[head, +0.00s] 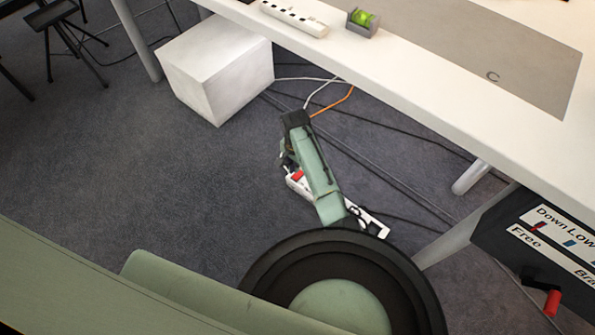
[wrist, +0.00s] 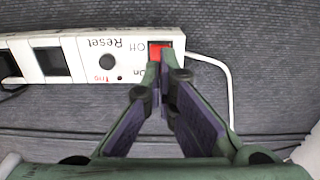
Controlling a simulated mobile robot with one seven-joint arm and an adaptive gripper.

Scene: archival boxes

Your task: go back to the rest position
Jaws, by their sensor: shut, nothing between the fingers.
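My gripper (wrist: 164,60) is shut and empty in the wrist view. Its fingertips are at the red switch (wrist: 160,47) of a white power strip (wrist: 88,57) on the grey carpet. Whether they touch the switch I cannot tell. The strip also has a black round button and lettering reading "Reset", "Off" and "On". In the head view my green arm reaches down to the floor beside the desk, and the power strip (head: 297,184) shows partly behind it, with its red switch at the left.
A white desk (head: 430,105) spans the upper right, with a white socket block (head: 294,17) and a small grey holder with a green item (head: 362,19) on it. A white box (head: 215,68) stands on the floor. Cables cross the carpet; the left carpet (head: 130,170) is clear.

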